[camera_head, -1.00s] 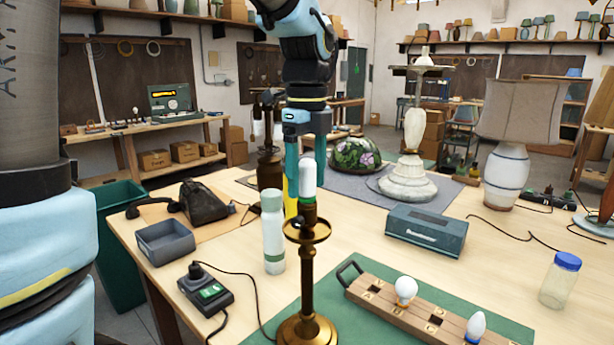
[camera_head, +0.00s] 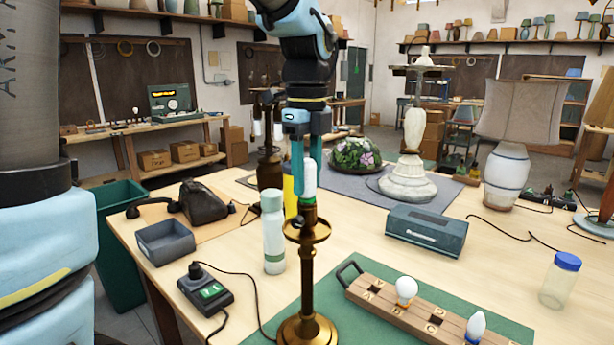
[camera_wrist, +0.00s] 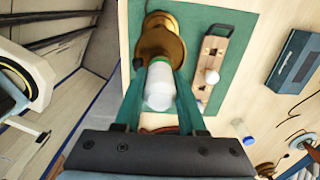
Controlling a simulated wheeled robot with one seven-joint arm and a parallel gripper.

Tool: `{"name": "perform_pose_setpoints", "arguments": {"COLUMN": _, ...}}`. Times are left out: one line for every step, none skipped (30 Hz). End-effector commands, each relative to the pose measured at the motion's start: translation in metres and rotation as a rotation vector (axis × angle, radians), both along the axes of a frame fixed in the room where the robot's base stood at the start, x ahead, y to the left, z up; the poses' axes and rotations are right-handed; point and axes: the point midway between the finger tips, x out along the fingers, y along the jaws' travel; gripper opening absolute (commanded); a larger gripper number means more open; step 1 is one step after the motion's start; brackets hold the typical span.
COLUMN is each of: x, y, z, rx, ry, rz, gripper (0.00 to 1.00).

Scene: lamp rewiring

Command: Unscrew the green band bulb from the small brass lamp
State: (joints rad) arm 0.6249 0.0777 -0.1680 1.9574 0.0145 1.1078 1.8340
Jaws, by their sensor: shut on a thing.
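The small brass lamp (camera_head: 309,275) stands upright on the green mat, with a round drip pan partway up its stem. The green band bulb (camera_head: 308,180) is white with a green band at its base and sits upright in the lamp's top. It also shows in the wrist view (camera_wrist: 159,88), between my two teal fingers. My gripper (camera_head: 309,165) comes down from above and is shut on the bulb. The fingers hide part of the bulb in the head view. The lamp's brass pan (camera_wrist: 162,42) lies just beyond the bulb in the wrist view.
A white-green bottle (camera_head: 273,235) stands close left of the lamp. A wooden bulb holder (camera_head: 385,303) with two white bulbs is to the right. A grey tray (camera_head: 165,243), a tester with a cable (camera_head: 206,288), a blue box (camera_head: 427,230) and a jar (camera_head: 560,282) stand around.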

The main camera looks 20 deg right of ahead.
Motion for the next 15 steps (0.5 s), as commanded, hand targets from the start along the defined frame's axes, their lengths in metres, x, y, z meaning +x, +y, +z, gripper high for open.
{"name": "perform_pose_setpoints", "arguments": {"x": 0.0, "y": -0.0002, "z": 0.0002, "rx": -0.001, "ry": 0.0, "rz": 0.012, "gripper": 0.0}}
{"name": "perform_pose_setpoints", "arguments": {"x": 0.0, "y": -0.0002, "z": 0.0002, "rx": -0.001, "ry": 0.0, "rz": 0.03, "gripper": 0.0}}
{"name": "perform_pose_setpoints", "arguments": {"x": 0.0, "y": -0.0001, "z": 0.0002, "rx": -0.001, "ry": 0.0, "rz": 0.065, "gripper": 0.0}}
{"name": "perform_pose_setpoints", "arguments": {"x": -0.0001, "y": -0.0003, "z": 0.0003, "rx": -0.001, "ry": 0.0, "rz": 0.1, "gripper": 0.0}}
{"name": "perform_pose_setpoints", "arguments": {"x": -0.0001, "y": -0.0002, "z": 0.0003, "rx": -0.001, "ry": -0.001, "rz": 0.141, "gripper": 0.0}}
{"name": "perform_pose_setpoints", "arguments": {"x": -0.0001, "y": -0.0002, "z": 0.0004, "rx": -0.001, "ry": -0.001, "rz": 0.2, "gripper": 0.0}}
{"name": "perform_pose_setpoints", "arguments": {"x": -0.0002, "y": -0.0002, "z": 0.0004, "rx": -0.001, "ry": -0.001, "rz": 0.244, "gripper": 0.0}}
{"name": "perform_pose_setpoints", "arguments": {"x": -0.0002, "y": -0.0002, "z": 0.0004, "rx": -0.001, "ry": -0.001, "rz": 0.287, "gripper": 0.0}}
{"name": "perform_pose_setpoints", "arguments": {"x": -0.0002, "y": -0.0002, "z": 0.0005, "rx": -0.001, "ry": -0.001, "rz": 0.346, "gripper": 0.0}}
{"name": "perform_pose_setpoints", "arguments": {"x": -0.0002, "y": -0.0002, "z": 0.0005, "rx": -0.001, "ry": -0.001, "rz": 0.39, "gripper": 0.0}}
{"name": "perform_pose_setpoints", "arguments": {"x": -0.0002, "y": -0.0002, "z": 0.0006, "rx": -0.001, "ry": -0.001, "rz": 0.433, "gripper": 0.0}}
{"name": "perform_pose_setpoints", "arguments": {"x": -0.0002, "y": -0.0002, "z": 0.0006, "rx": -0.001, "ry": -0.001, "rz": 0.49, "gripper": 0.0}}
{"name": "perform_pose_setpoints", "arguments": {"x": -0.0003, "y": -0.0001, "z": 0.0006, "rx": -0.001, "ry": -0.001, "rz": 0.53, "gripper": 0.0}}
{"name": "perform_pose_setpoints", "arguments": {"x": -0.0003, "y": -0.0001, "z": 0.0007, "rx": -0.001, "ry": -0.001, "rz": 0.567, "gripper": 0.0}}
{"name": "perform_pose_setpoints", "arguments": {"x": -0.0002, "y": -0.0001, "z": 0.0007, "rx": -0.001, "ry": 0.0, "rz": 0.611, "gripper": 0.0}}
